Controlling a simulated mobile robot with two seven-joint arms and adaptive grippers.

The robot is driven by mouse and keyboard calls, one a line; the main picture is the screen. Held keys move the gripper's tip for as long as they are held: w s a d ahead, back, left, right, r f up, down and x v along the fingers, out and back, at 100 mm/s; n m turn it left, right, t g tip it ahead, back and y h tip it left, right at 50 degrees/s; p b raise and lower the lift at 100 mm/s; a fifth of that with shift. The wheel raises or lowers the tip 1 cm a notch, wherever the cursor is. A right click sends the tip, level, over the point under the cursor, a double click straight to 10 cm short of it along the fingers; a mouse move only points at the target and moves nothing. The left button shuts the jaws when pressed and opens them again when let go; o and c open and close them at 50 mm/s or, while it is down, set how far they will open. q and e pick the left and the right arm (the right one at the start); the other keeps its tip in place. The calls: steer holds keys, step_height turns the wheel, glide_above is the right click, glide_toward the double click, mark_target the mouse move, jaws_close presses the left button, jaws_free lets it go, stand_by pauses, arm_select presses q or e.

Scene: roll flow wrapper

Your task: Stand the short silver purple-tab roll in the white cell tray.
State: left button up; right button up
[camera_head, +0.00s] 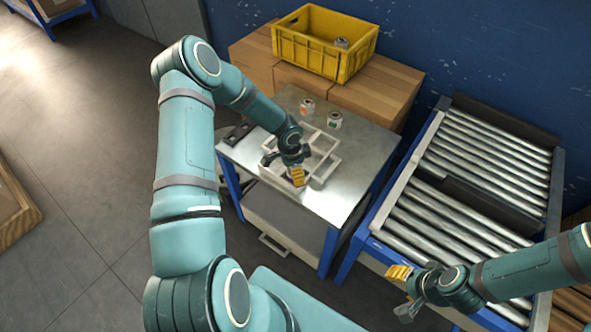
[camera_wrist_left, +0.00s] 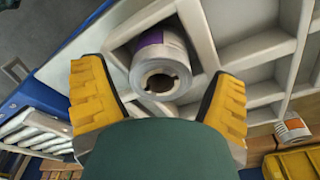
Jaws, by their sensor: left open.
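The silver roll with a purple tab (camera_wrist_left: 160,62) shows in the left wrist view, its open core end facing the camera. It sits inside a cell of the white tray (camera_wrist_left: 250,48) and looks upright, though its base is hidden. My left gripper (camera_wrist_left: 158,100) is open, its yellow fingers on either side of the roll with gaps visible. In the head view my left gripper (camera_head: 284,168) is over the front of the white cell tray (camera_head: 322,168) and hides the roll. My right gripper (camera_head: 403,292) is open and empty beside the roller conveyor.
Two other rolls, one orange-marked (camera_head: 307,107) and one green-marked (camera_head: 335,120), stand behind the tray on the metal table (camera_head: 362,150). A dark block (camera_head: 238,133) lies at its left. A yellow crate (camera_head: 310,55) holding a roll is behind. The roller conveyor (camera_head: 470,190) is right.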

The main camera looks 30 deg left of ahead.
arm_select(q)
step_height(320, 180, up, 11)
steer(key=s+p, duration=0.1)
steer(key=p, duration=0.1)
steer(key=s+d+f+n+h, duration=0.1)
steer(key=s+d+n+h, duration=0.15)
steer(key=d, duration=0.45)
steer(key=s+d+f+n+h, duration=0.1)
steer(key=s+d, duration=0.2)
steer(key=d, duration=0.5)
steer(key=s+d+f+n, duration=0.2)
steer(key=s+d+n, duration=0.5)
steer(key=s, duration=0.4)
steer(key=shift+t+y, duration=0.3)
steer(key=shift+y, duration=0.05)
